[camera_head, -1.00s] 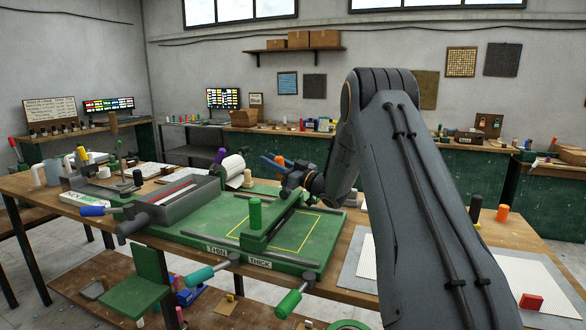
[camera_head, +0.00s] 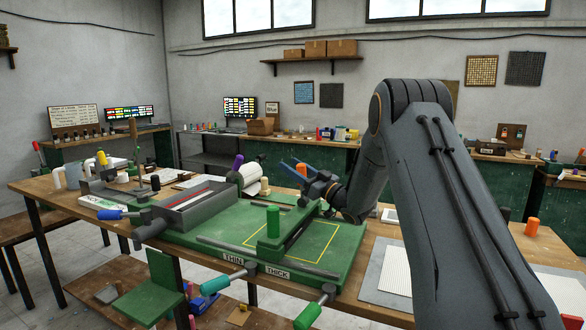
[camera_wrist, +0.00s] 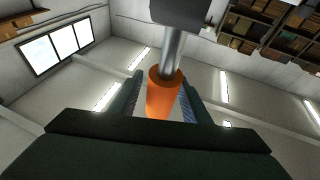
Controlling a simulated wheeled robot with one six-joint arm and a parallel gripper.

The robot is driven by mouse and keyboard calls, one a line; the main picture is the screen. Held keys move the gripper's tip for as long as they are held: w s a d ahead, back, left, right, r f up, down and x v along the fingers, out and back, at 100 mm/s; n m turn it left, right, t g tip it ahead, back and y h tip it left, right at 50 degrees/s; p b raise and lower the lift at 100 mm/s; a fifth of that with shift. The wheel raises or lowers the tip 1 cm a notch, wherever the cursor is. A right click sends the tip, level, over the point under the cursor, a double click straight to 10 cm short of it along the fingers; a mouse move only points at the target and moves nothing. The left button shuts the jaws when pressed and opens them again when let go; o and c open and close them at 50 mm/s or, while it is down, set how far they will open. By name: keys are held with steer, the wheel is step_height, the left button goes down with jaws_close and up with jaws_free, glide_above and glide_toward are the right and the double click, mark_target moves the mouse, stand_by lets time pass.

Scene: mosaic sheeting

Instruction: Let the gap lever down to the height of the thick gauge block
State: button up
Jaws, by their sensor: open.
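An orange handle (camera_wrist: 163,97) on a grey rod (camera_wrist: 172,52) stands between the two spread fingers of my gripper (camera_wrist: 160,100) in the wrist view. The fingers are open on either side of it; contact cannot be told. In the head view my gripper (camera_head: 288,164) is behind the green press bed (camera_head: 215,225), with the orange handle (camera_head: 301,169) next to its blue fingers. THIN (camera_head: 233,258) and THICK (camera_head: 278,272) labels sit on the bed's front edge. A teal-handled lever (camera_head: 213,283) and a green-handled lever (camera_head: 307,315) stick out below them. I cannot make out a gauge block for certain.
A grey tray (camera_head: 190,208) with a blue-handled rod (camera_head: 109,214) is at left. A white roll (camera_head: 249,174) lies behind the bed. White tile sheets (camera_head: 392,272) lie right, partly hidden by my arm.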

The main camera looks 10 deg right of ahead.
mark_target(305, 174)
steer(key=b+v, duration=0.1)
steer(key=v, duration=0.7)
steer(key=shift+b, duration=0.4)
